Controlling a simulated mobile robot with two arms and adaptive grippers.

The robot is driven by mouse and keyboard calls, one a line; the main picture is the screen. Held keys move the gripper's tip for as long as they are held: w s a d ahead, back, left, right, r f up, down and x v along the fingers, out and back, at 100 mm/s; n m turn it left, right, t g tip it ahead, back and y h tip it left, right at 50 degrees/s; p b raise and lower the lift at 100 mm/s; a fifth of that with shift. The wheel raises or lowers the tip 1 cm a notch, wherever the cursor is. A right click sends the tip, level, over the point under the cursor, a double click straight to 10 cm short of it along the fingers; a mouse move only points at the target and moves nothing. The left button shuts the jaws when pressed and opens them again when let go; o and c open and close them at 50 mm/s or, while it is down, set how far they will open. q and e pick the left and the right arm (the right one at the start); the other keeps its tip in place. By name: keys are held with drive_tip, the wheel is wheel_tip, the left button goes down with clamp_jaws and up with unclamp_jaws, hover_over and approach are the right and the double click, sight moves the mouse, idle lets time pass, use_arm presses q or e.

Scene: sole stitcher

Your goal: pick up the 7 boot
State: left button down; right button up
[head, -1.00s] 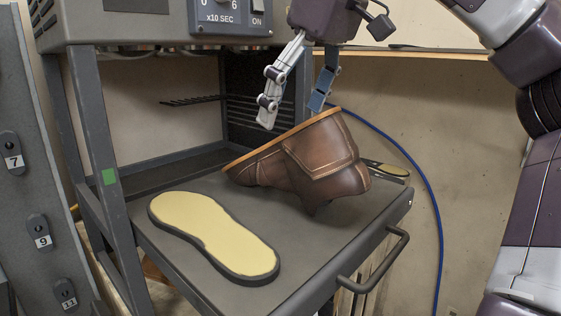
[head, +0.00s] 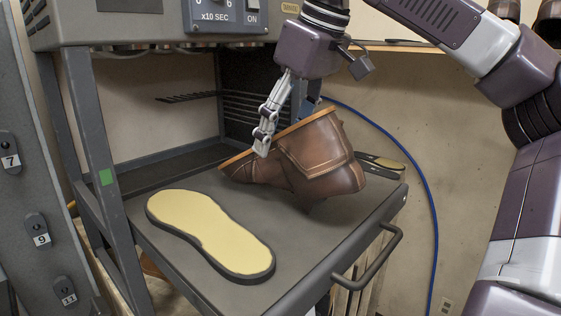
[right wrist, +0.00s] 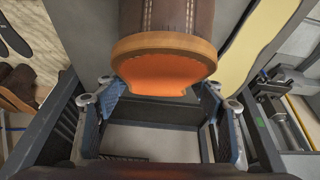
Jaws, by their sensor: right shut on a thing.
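A brown leather boot (head: 318,160) with a tan sole edge lies upside down and tilted on the grey tray table, sole up. No number shows on it. My right gripper (head: 284,134) is shut on the boot from above, one finger on the near side at the sole edge, the other mostly hidden behind it. In the right wrist view, the boot (right wrist: 165,65) shows its orange sole end between the two blue-padded fingers (right wrist: 162,105). My left gripper is not in view.
A cream-topped sole plate (head: 210,234) lies on the grey table (head: 330,236) in front of the boot. A machine post (head: 92,150) stands at left, near a panel with numbered tags 7, 9 and 11. A handle (head: 368,262) sticks out at the table's front edge.

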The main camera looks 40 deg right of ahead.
drive_tip(key=c, duration=1)
drive_tip(key=shift+r, duration=0.1)
